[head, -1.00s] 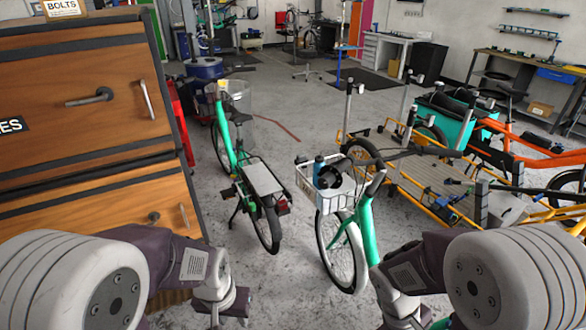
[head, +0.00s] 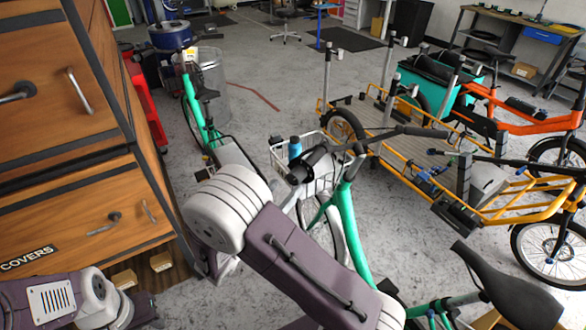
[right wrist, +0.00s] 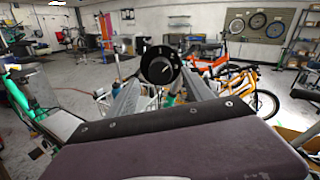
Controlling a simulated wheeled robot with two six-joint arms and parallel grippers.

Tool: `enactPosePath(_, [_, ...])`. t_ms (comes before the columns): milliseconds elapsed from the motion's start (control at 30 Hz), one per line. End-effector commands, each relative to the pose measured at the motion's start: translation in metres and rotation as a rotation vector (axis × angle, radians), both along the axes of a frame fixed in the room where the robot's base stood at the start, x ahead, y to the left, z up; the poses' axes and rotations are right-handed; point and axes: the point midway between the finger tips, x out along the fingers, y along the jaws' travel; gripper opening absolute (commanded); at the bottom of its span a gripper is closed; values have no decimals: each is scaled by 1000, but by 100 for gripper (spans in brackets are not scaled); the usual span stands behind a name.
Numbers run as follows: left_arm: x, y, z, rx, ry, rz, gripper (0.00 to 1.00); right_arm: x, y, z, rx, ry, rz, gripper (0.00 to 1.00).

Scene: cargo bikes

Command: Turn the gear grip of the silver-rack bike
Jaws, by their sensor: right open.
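The gear grip (right wrist: 160,65), a black cylinder with a white-marked round face, shows between my right gripper's (right wrist: 160,82) grey fingers in the right wrist view. The fingers are open and point at it; I cannot tell whether they touch it. In the head view the gear grip (head: 306,166) sits above the white basket (head: 272,150) of the nearer green bike (head: 347,220). My right arm hides part of that bike and the gripper's fingertips. The farther green bike (head: 193,105) has a flat grey rear rack (head: 233,153). My left gripper is not in view.
A blue bottle (head: 294,148) stands in the basket, close beside the gear grip. A wooden drawer cabinet (head: 95,205) stands at the left. A yellow-framed cargo bike (head: 500,210) and a black saddle (head: 507,290) are at the right. Bare floor (head: 260,75) lies behind.

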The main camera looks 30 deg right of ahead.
Motion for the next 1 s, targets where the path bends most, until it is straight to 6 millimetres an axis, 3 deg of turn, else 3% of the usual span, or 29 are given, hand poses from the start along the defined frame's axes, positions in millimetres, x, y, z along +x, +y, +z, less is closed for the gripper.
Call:
enactPosePath(400, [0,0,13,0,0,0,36,37,-67,1,2,1,-8,59])
enactPosePath(767, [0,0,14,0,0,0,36,43,-76,0,3,1,-4,59])
enactPosePath(1000, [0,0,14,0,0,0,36,43,-76,0,3,1,-5,0])
